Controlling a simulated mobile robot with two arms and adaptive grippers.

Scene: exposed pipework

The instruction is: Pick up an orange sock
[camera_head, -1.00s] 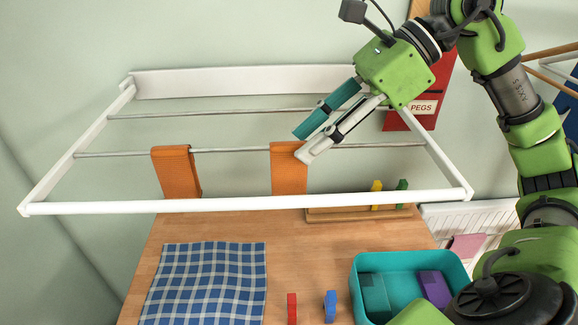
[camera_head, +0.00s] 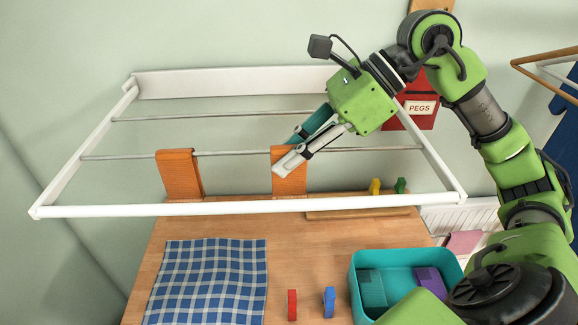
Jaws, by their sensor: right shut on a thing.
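Two orange socks hang over the second rod of a white wall-mounted drying rack (camera_head: 250,208). The left orange sock (camera_head: 181,176) hangs free. My right gripper (camera_head: 288,158) is at the right orange sock (camera_head: 290,184), its fingers at the upper part near the rod. It is shut on that sock, which still hangs over the rod. The white finger covers part of the sock, and the teal finger is partly hidden behind. My left gripper is out of view.
Below is a wooden table (camera_head: 200,222) with a blue checked cloth (camera_head: 208,280), a red peg (camera_head: 292,304), a blue peg (camera_head: 329,302) and a teal bin (camera_head: 358,262). Yellow and green pegs (camera_head: 375,186) stand behind the rack's front bar. A red PEGS bag (camera_head: 415,110) hangs on the wall.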

